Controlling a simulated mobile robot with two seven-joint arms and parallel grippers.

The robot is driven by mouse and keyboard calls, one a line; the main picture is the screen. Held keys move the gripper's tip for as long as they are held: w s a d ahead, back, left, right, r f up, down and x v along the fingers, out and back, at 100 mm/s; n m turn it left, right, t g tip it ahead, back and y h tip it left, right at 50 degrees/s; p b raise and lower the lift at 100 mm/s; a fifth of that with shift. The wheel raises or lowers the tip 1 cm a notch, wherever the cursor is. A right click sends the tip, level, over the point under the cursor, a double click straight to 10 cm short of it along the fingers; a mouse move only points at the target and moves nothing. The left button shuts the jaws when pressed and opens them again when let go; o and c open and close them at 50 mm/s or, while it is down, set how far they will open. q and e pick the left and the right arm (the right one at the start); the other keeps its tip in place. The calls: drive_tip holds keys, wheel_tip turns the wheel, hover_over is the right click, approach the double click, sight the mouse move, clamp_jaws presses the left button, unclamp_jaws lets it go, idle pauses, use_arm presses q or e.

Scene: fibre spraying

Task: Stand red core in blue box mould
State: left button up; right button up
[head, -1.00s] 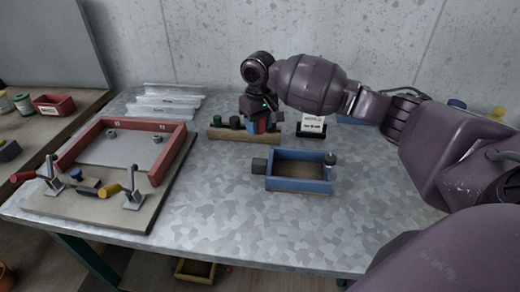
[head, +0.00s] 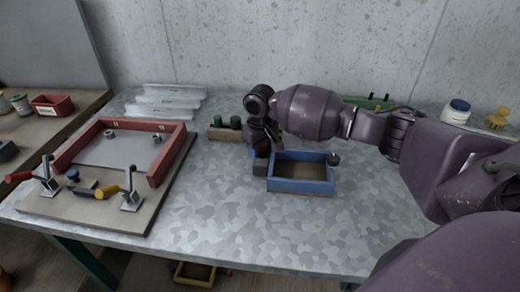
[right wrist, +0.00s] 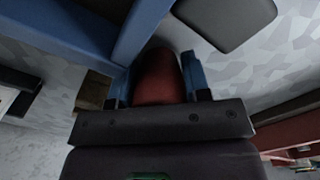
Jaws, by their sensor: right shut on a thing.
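My right gripper (head: 263,147) is beside the mould's back left corner, low over the table. In the right wrist view my right gripper (right wrist: 157,90) is shut on the red core (right wrist: 160,76), which shows between the fingers. A blue wall of the mould (right wrist: 145,28) shows close beside the core, which looks outside the cavity. The core's lower end is hard to make out. My left gripper is out of view.
A wooden rack (head: 217,135) with dark green pieces stands behind the gripper. A board with a red frame (head: 75,151) and toggle clamps lies at the left. Clear plastic strips (head: 170,103) lie at the back. The table front is clear.

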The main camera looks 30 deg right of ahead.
drive_tip(key=o, duration=0.9)
drive_tip(key=shift+f, duration=0.1)
drive_tip(key=shift+o, duration=0.2)
